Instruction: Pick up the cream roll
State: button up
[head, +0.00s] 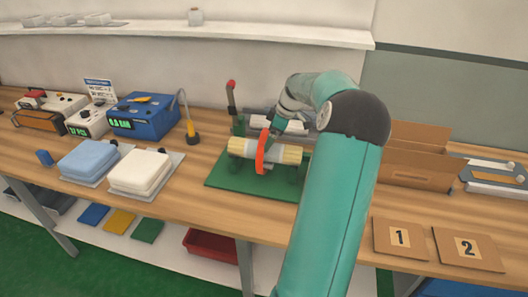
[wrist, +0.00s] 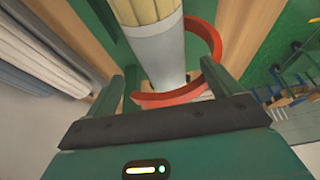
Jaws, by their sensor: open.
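The cream roll (head: 285,153) lies crosswise over a green board (head: 222,182) on the bench, with a grey band around part of it. It also shows in the wrist view (wrist: 158,50), its cream end at the top and its grey band below. My gripper (wrist: 172,78) is open, with one green finger on each side of the roll's line. I cannot tell whether either finger touches the roll. An orange curved band (head: 261,152) crosses the roll; in the wrist view it curves around the roll's right side and lower end. My arm hides part of the area behind the roll.
A white folded pad (head: 140,171) and a blue one (head: 89,160) lie left of the board. A soldering-iron stand (head: 192,135) and blue instrument (head: 145,117) stand behind them. A cardboard box (head: 405,168) and numbered plates 1 (head: 399,238) and 2 (head: 468,248) are at right.

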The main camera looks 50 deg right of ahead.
jog(key=x, duration=0.5)
jog(key=shift+a+f, duration=0.2)
jog(key=shift+f, duration=0.2)
jog(key=shift+c, duration=0.4)
jog(key=c, duration=1.1)
jog(key=shift+r, duration=0.1)
jog(key=shift+c, duration=0.6)
jog(key=shift+r, duration=0.1)
